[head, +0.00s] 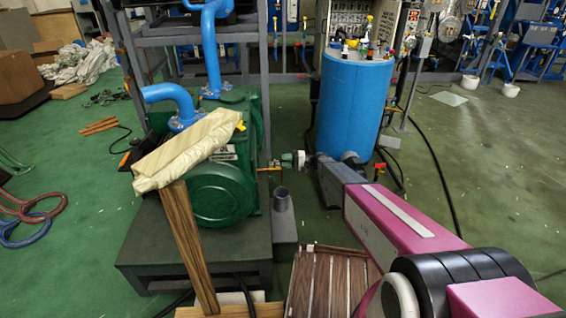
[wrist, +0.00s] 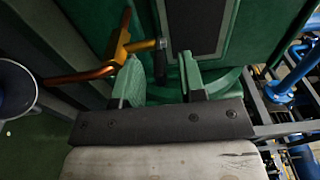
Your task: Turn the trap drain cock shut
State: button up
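A small brass cock (head: 268,168) projects from the right side of the green pump. In the wrist view its orange-yellow handle (wrist: 121,40) and a brass spout (wrist: 75,76) show left of my fingers. I take this as the drain cock; no label is readable. My gripper (head: 296,159) is just right of it in the head view. In the wrist view my gripper (wrist: 159,77) is open, with a clear gap between its pads. The handle lies beyond and beside the left finger, not between the fingers. Whether finger and handle touch cannot be told.
A grey cup (head: 283,199) stands below the cock. The green pump (head: 221,190) sits on a dark plinth at left. A blue tank (head: 356,100) with a red-handled valve (head: 380,167) stands behind my arm. A wooden slatted box (head: 325,280) is in front.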

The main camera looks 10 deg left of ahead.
jog(key=shift+s+a, duration=0.15)
jog(key=shift+a, duration=0.6)
jog(key=shift+c, duration=0.3)
grip_shut()
